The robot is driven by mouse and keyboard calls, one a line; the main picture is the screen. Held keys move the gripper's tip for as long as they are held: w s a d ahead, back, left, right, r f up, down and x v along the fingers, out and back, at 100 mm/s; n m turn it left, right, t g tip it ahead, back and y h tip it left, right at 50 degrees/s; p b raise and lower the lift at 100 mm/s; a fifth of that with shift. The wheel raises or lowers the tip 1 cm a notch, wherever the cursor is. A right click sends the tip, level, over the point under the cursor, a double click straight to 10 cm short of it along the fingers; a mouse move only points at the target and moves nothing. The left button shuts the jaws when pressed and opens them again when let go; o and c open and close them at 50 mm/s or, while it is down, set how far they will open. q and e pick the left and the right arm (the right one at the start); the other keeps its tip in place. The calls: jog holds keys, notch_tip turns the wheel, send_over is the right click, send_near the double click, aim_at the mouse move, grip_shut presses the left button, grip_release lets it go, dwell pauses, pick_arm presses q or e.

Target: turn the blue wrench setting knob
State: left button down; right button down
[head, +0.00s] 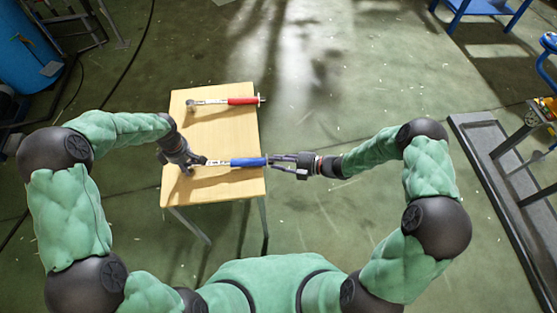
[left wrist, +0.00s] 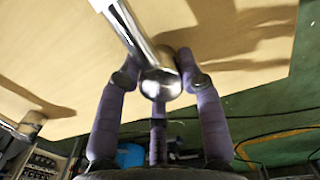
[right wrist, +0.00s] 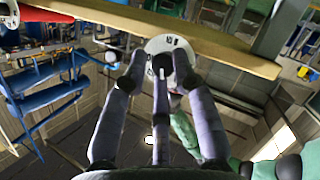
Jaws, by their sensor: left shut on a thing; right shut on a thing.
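The blue wrench (head: 246,162) lies level at the front part of the wooden table, its blue handle toward the right edge. My left gripper (head: 200,161) is shut on its metal head end; the left wrist view shows the chrome shaft (left wrist: 132,32) and rounded head between the fingers. My right gripper (head: 271,160) is shut on the handle's end, just past the table's right edge. In the right wrist view the pale round setting knob (right wrist: 164,43), with dark marks, sits between the three fingertips. Whether the wrench touches the tabletop I cannot tell.
A red wrench (head: 240,101) lies across the far part of the wooden table (head: 213,132). The tabletop between the two wrenches is clear. The floor right of the table is open up to a dark metal frame (head: 487,150).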

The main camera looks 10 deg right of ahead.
pick_arm(q)
jog(key=shift+s+f, duration=0.1)
jog(key=shift+s, duration=0.1)
pick_arm(e)
jog(key=shift+f+n+t+y, duration=0.3)
jog(key=shift+n+t+y, duration=0.55)
jog(key=shift+n, duration=1.25)
jog(key=shift+f+n+t+y, duration=0.25)
jog(key=shift+n+t+y, duration=0.3)
jog(key=shift+n+y, duration=1.05)
jog(key=shift+f+n+t+y, duration=0.4)
jog(key=shift+n+t, duration=0.3)
jog(key=shift+n, duration=1.9)
jog(key=shift+w+r+y, duration=0.1)
jog(key=shift+y, duration=0.15)
jog(key=c, duration=1.4)
grip_release()
pick_arm(q)
jog(key=shift+w, duration=0.1)
pick_arm(e)
jog(key=shift+o, duration=0.2)
